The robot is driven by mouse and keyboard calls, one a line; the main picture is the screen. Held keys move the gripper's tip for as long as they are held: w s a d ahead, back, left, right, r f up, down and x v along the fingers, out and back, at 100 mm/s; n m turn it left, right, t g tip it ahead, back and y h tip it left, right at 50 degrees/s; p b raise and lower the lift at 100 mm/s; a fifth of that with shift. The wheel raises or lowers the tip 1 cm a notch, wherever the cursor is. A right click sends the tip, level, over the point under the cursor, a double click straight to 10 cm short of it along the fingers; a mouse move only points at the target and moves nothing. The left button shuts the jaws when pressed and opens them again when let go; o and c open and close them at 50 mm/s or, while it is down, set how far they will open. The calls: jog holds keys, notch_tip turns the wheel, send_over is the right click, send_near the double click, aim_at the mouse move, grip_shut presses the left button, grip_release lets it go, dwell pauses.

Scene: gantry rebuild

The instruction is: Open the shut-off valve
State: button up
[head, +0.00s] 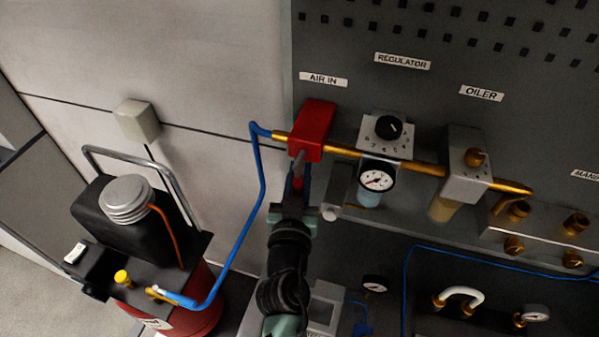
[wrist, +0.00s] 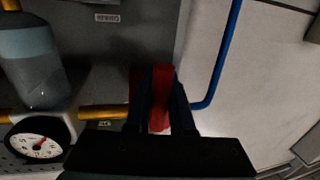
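The shut-off valve (head: 314,128) is a red block on the brass pipe under the AIR IN label. A grey lever (head: 299,160) comes down from it toward me and ends in a red grip, which shows between my fingers in the wrist view (wrist: 160,97). My gripper (head: 297,184) is just below the valve block, with one dark finger on each side of the red grip. In the wrist view the grip fills the gap between the fingers (wrist: 160,108), so they look shut on it. The fingers partly hide the grip in the head view.
A blue hose (head: 258,190) runs down left of my gripper to a red-tanked compressor (head: 190,315). The regulator with its gauge (head: 377,177) and the oiler (head: 465,165) stand close on the right. A grey wall box (head: 137,121) is at left.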

grip_shut()
